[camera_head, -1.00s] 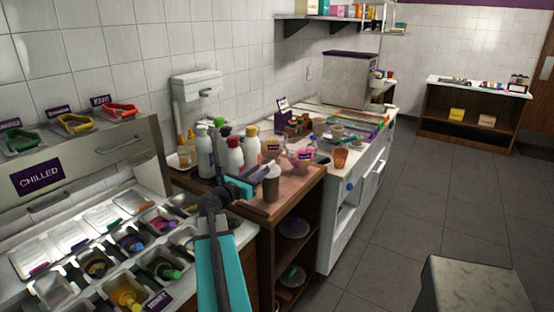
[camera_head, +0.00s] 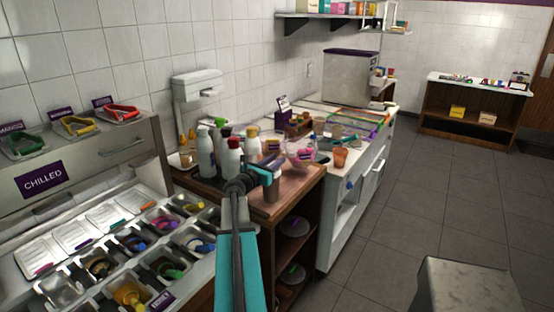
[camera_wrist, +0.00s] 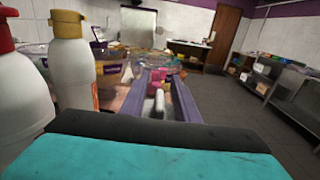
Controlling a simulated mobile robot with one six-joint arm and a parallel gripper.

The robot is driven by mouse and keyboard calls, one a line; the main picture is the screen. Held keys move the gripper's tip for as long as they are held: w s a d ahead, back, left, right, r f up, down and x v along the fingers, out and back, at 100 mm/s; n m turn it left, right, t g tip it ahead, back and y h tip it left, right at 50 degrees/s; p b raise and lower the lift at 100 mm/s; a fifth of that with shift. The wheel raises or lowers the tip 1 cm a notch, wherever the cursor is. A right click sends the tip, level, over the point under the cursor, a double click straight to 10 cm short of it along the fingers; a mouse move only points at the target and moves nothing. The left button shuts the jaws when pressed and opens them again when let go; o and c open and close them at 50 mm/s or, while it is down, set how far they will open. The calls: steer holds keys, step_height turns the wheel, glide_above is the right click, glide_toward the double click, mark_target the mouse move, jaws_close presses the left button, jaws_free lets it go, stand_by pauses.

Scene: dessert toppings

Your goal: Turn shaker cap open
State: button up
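The shaker body is not clearly visible in the wrist view, and contact with the cap cannot be told.
White squeeze bottles, including a red-capped bottle (camera_head: 233,160) and a yellow-capped bottle (camera_head: 252,143), stand close behind and left of my gripper. A clear bowl with pink contents (camera_head: 301,154) is just beyond. The chilled topping bins are at left.

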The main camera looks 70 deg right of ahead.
steer(key=shift+s+d, duration=0.1)
steer(key=shift+d, duration=0.3)
jaws_close()
